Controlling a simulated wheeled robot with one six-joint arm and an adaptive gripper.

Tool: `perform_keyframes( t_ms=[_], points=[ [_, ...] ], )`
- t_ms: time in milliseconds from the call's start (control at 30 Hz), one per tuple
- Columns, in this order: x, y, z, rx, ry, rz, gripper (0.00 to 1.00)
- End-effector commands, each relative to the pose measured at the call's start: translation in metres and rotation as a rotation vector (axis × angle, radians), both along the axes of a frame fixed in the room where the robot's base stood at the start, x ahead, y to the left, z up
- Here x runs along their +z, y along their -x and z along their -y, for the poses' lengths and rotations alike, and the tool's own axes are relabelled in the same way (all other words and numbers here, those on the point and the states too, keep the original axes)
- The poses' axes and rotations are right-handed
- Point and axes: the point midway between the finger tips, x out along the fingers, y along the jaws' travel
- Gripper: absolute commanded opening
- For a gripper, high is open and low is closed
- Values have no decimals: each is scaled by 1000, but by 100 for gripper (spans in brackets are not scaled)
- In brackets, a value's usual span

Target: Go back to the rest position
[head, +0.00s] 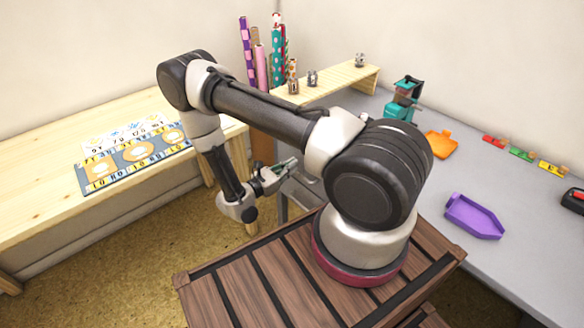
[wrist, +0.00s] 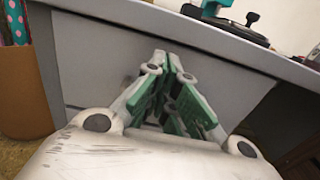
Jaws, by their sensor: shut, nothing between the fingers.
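My gripper (head: 287,168) is at the end of the bent arm, over the gap between the wooden bench and the grey table. Its green-padded fingers (wrist: 174,98) show in the wrist view, angled together and shut, with nothing between them. They point toward the grey side of the table and appear apart from it. The arm rises from the slatted wooden base top and folds over to the left, with its wrist hanging down.
The grey table (head: 432,195) holds a purple tray (head: 474,217), an orange tray (head: 440,145), a teal device (head: 403,100) and small coloured pads (head: 522,153). A light wooden bench (head: 40,205) bears a patterned mat (head: 100,180). Wrapping rolls (head: 262,65) stand in a brown bin behind.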

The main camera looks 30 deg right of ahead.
Motion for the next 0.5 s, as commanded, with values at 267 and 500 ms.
perform_keyframes(
  t_ms=[267, 500],
  points=[
    [0, 10, -67, 6, 0, 2, 0],
    [0, 17, -97, 2, -1, -1, 0]
  ],
)
